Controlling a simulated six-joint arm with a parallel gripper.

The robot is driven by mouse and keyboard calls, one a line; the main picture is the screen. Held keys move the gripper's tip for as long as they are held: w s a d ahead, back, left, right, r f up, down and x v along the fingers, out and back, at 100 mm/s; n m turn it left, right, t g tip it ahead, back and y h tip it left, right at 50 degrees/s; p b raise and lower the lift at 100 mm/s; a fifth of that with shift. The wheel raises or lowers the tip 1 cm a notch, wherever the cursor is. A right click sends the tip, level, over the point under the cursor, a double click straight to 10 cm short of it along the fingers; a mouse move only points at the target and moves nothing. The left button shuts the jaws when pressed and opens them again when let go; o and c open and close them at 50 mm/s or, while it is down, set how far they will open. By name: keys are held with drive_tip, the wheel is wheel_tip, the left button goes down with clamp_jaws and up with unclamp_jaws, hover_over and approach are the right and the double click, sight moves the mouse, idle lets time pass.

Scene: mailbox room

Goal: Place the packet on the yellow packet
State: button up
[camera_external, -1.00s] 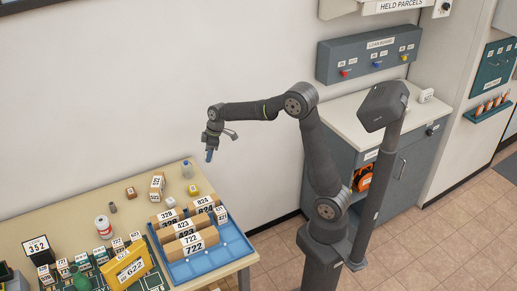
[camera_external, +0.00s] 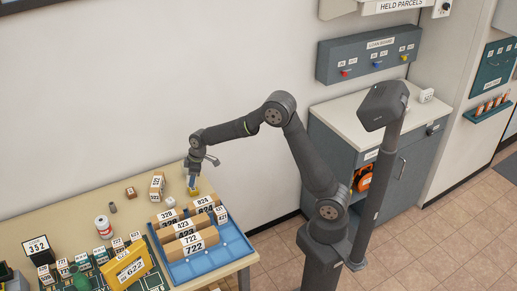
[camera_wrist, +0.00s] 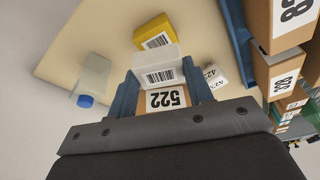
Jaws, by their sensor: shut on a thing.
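My gripper (camera_external: 193,184) points down with its blue fingers at the back of the table. It is shut on a small whitish packet with a barcode (camera_wrist: 158,70), seen between the fingertips in the wrist view. The yellow packet (camera_wrist: 154,32) lies just beyond the held packet there, also showing a barcode. In the external view, the yellow packet (camera_external: 194,192) lies on the table directly below the fingertips. The held packet is hard to make out in that view. I cannot tell whether the two packets touch.
A clear bottle with a blue cap (camera_wrist: 92,78) stands close by on the wall side. A brown box labelled 522 (camera_wrist: 165,100) and a small white box (camera_wrist: 213,76) are near. A blue tray (camera_external: 232,242) with several brown boxes is in front.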

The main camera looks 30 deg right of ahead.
drive_tip(key=shift+f, duration=1.45)
drive_tip(key=shift+f, duration=0.1)
drive_tip(key=o, duration=1)
drive_tip(key=v, duration=1.2)
drive_tip(key=x, duration=1.2)
drive_tip(key=shift+f, duration=0.25)
wheel_tip(320, 180, up, 3)
drive_tip(key=shift+r, duration=0.8)
